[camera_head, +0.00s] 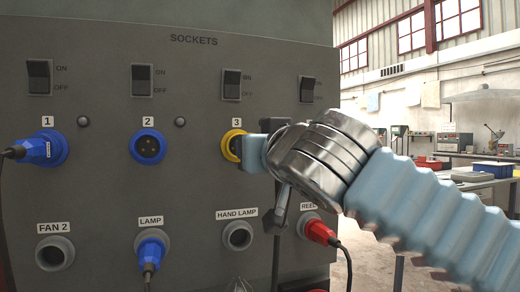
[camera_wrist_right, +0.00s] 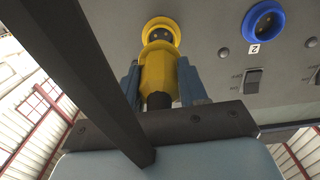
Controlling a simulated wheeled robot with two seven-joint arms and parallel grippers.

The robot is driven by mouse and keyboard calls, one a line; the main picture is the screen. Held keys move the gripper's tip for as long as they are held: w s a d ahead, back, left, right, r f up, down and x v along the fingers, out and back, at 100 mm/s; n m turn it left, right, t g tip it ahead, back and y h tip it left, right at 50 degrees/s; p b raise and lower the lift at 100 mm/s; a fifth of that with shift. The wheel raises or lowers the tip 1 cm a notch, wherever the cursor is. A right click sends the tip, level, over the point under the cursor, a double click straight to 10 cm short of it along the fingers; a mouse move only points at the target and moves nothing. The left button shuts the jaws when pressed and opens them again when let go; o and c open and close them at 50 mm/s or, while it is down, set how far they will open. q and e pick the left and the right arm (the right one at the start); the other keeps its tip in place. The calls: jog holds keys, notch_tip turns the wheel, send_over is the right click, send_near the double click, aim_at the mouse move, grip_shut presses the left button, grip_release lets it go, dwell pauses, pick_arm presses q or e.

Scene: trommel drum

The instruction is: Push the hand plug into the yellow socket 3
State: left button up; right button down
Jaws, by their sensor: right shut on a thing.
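The yellow socket 3 (camera_head: 230,146) is on the grey panel, its right side hidden by my right gripper (camera_head: 250,150). In the wrist view the yellow ring of the socket (camera_wrist_right: 162,20) is at the top, with dark holes in its face. The yellow hand plug (camera_wrist_right: 158,75) points toward it, its front end overlapping the lower part of the socket face in the picture. The holes still show beyond the plug, and I cannot tell whether they touch. My right gripper (camera_wrist_right: 160,85) is shut on the plug, one blue finger on each side. My left gripper is not in view.
Blue socket 2 (camera_head: 148,147) is empty; a blue plug (camera_head: 38,149) is in socket 1. Below are the lamp plug (camera_head: 150,250), the grey hand lamp outlet (camera_head: 238,235) and the red reel plug (camera_head: 319,232). Switches (camera_head: 231,85) line the panel above.

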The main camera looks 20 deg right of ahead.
jog(key=shift+w, duration=0.1)
jog(key=shift+w+a+p, duration=0.15)
jog(key=shift+w+p, duration=0.85)
jog(key=shift+w, duration=1.8)
jog(key=shift+b, duration=0.65)
jog(key=shift+w, duration=0.2)
dwell(0.4)
jog(key=c, duration=0.5)
grip_release()
jog(key=s+b, duration=0.2)
jog(key=s, duration=1.1)
jog(key=shift+s+b, duration=0.3)
jog(key=shift+s, duration=0.1)
